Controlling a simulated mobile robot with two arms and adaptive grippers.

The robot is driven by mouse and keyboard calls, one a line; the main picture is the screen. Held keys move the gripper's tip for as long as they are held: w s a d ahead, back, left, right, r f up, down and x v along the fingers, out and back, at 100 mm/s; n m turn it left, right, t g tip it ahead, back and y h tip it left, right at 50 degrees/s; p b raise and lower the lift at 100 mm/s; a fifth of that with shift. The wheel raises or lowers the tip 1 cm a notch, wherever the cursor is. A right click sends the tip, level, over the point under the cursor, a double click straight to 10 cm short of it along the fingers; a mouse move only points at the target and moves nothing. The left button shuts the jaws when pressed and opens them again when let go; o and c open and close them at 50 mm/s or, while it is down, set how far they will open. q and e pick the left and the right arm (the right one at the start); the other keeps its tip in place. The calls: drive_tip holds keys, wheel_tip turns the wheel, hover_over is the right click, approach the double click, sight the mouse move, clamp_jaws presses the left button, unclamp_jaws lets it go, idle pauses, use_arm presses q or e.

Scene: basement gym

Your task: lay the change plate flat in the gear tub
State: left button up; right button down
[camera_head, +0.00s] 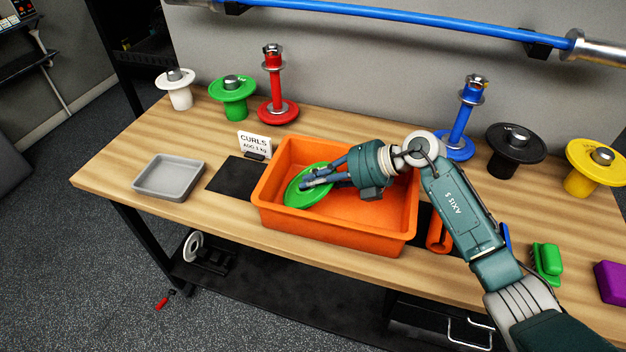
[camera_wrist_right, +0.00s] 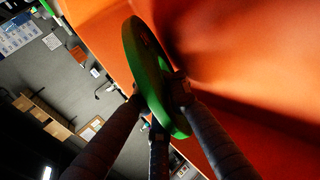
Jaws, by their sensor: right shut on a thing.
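The change plate (camera_head: 293,193) is a green disc inside the orange gear tub (camera_head: 333,230), towards its left side. My right gripper (camera_head: 312,182) reaches into the tub from the right and is shut on the plate's edge. In the head view the plate looks tilted; I cannot tell whether it touches the tub floor. In the right wrist view the green plate (camera_wrist_right: 150,75) stands edge-on between the fingers (camera_wrist_right: 160,105), with the orange tub wall (camera_wrist_right: 235,45) beside it. My left gripper is not in view.
A grey tray (camera_head: 168,177) and a sign (camera_head: 254,143) stand left of the tub. Plates on posts line the back, including a red post (camera_head: 273,75) and a blue post (camera_head: 462,120).

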drive_tip(key=c, duration=1.7)
unclamp_jaws()
drive_tip(key=shift+r, duration=0.2)
drive_tip(key=shift+s+f, duration=0.1)
drive_tip(key=shift+f, duration=0.2)
drive_tip(key=shift+d+r, duration=0.35)
drive_tip(key=shift+d, duration=0.05)
drive_tip(key=v, duration=1.1)
drive_tip(key=shift+s+r, duration=0.1)
drive_tip(key=shift+r, duration=0.15)
drive_tip(key=shift+f, duration=0.1)
